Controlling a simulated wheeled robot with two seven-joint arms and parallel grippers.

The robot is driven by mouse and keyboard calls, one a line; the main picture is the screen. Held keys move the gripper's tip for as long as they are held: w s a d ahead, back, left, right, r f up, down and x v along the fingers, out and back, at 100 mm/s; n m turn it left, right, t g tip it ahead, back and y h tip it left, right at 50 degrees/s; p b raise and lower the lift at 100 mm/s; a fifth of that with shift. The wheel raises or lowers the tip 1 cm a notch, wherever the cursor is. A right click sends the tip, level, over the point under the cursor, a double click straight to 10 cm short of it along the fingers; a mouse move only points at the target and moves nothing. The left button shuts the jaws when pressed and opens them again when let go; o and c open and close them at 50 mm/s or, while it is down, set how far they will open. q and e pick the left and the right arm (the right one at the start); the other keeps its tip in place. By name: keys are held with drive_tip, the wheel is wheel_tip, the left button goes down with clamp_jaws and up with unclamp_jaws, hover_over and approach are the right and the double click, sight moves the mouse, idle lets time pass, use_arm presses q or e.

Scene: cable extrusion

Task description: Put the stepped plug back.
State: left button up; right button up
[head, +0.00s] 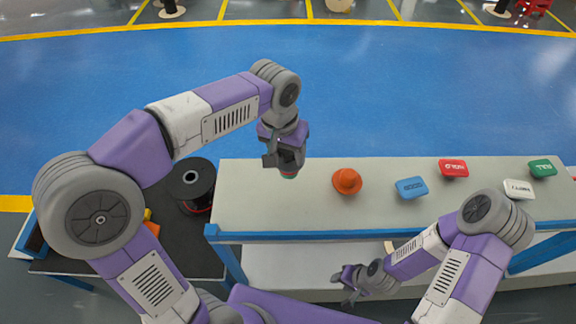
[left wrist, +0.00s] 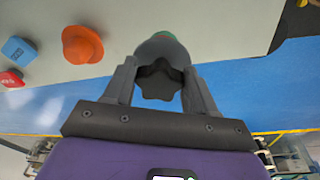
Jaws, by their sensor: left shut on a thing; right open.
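My left gripper (head: 285,160) is shut on a grey plug with a dark lobed knob (left wrist: 158,80) and a green end. Its green end (head: 289,176) shows just below the fingers, over the left part of the table; the fingers hide most of the rest in the head view. I cannot tell whether it touches the tabletop. An orange stepped piece (head: 347,181) with a wide brim stands on the table to the right of my left gripper; it also shows in the left wrist view (left wrist: 82,45). My right gripper (head: 346,280) is open and empty, low in front of the table.
The pale table (head: 265,215) has a blue front edge. Blue (head: 411,188), red (head: 453,168), white (head: 519,189) and green (head: 542,168) labelled blocks stand on its right part. A black spool (head: 190,180) sits on a dark surface at left. The table's left part is mostly clear.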

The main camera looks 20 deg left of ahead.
sight(287, 164)
use_arm(q)
drive_tip(key=shift+w+f, duration=0.1)
drive_tip(key=shift+f, duration=0.4)
drive_tip(key=f, duration=0.3)
drive_tip(key=shift+s, duration=0.2)
drive_tip(key=shift+w+f, duration=0.15)
drive_tip(key=shift+f, duration=0.25)
drive_tip(key=shift+f, duration=0.1)
drive_tip(key=o, duration=1.5)
wheel_tip(287, 164, up, 12)
drive_tip(key=s, duration=0.1)
drive_tip(key=shift+s+a+p, duration=0.35)
drive_tip(key=shift+s+a, duration=0.05)
drive_tip(key=shift+a, duration=0.05)
